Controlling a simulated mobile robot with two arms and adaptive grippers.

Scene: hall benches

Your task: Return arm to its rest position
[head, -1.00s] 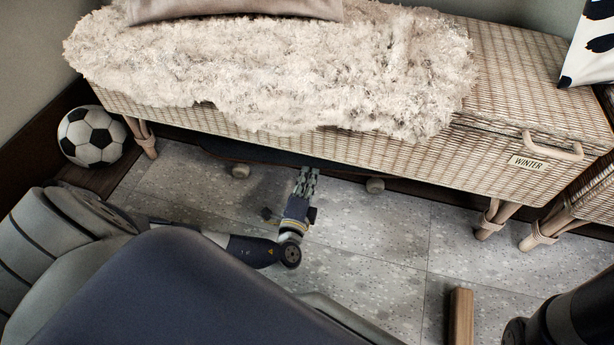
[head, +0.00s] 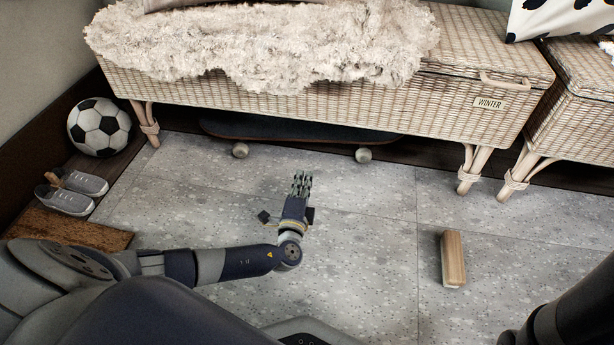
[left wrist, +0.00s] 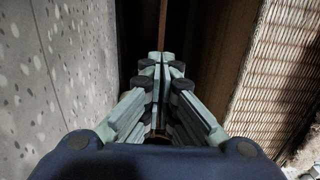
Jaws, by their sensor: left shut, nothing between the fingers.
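My left gripper (head: 301,184) is over the grey tiled floor, a little in front of the wicker bench. Its fingers are shut and empty, and they point toward the bench. The shut fingers also show in the left wrist view (left wrist: 161,75), with floor on the left and wicker on the right. My left arm (head: 205,264) comes in from the left and is bent at the wrist. A dark arm part of mine shows at the lower right; no right gripper is visible.
A skateboard (head: 290,130) lies under the wicker bench (head: 300,112). A wooden block (head: 453,259) lies on the floor at right. A football (head: 99,127), grey shoes (head: 72,192) and a brown mat (head: 70,229) are at left. The middle floor is clear.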

